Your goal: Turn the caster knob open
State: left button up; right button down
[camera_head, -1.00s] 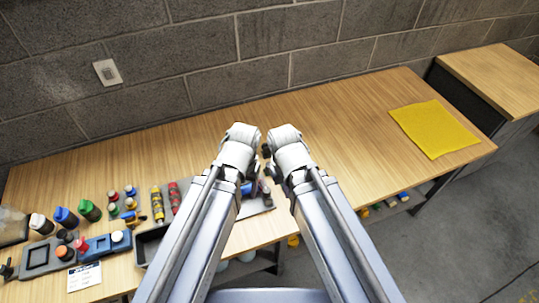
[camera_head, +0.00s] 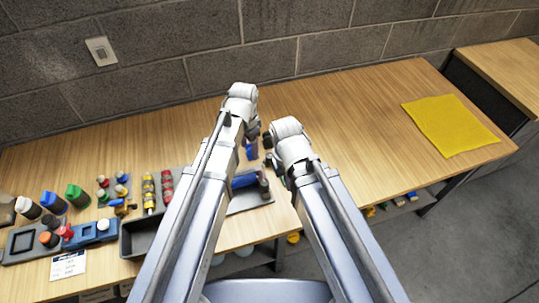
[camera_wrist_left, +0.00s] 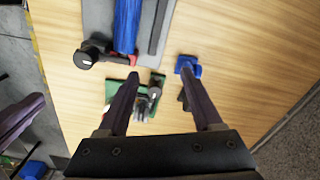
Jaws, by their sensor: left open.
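My left gripper (camera_wrist_left: 160,76) is open in the left wrist view, its two dark fingers spread with nothing clamped. Between and beyond the fingertips, a dark round knob with a white line (camera_wrist_left: 154,91) sits by a green base (camera_wrist_left: 116,93). A second dark knob with a white line (camera_wrist_left: 84,59) lies up and left, beside a red piece. I cannot tell which of these is the caster knob. In the head view my left arm hides most of this area. My right gripper (camera_head: 270,150) is mostly hidden behind its own arm, so its jaws cannot be read.
A blue block (camera_wrist_left: 187,66) is near the right fingertip, and a blue cylinder (camera_wrist_left: 127,25) lies on a grey mat (camera_wrist_left: 97,22). In the head view, bottles, knobs and a black tray (camera_head: 133,241) crowd the left. A yellow cloth (camera_head: 450,125) lies right; the wood between is clear.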

aim_at(269, 155)
pick_arm(q)
jog(key=w+d+m, duration=0.1)
jog(key=d, duration=0.1)
jog(key=w+d+m, duration=0.1)
jog(key=d+m, duration=0.1)
jog(key=w+d+m, duration=0.1)
jog(key=d+m, duration=0.1)
jog(key=shift+d+m, duration=0.3)
jog(key=shift+f, duration=0.15)
pick_arm(e)
jog(key=shift+f, duration=0.1)
pick_arm(q)
notch_tip(269, 155, down, 8)
jog(key=b, duration=0.8)
jog(key=shift+r, duration=0.2)
pick_arm(e)
notch_tip(269, 155, down, 8)
jog(key=shift+r, duration=0.15)
pick_arm(q)
grip_shut()
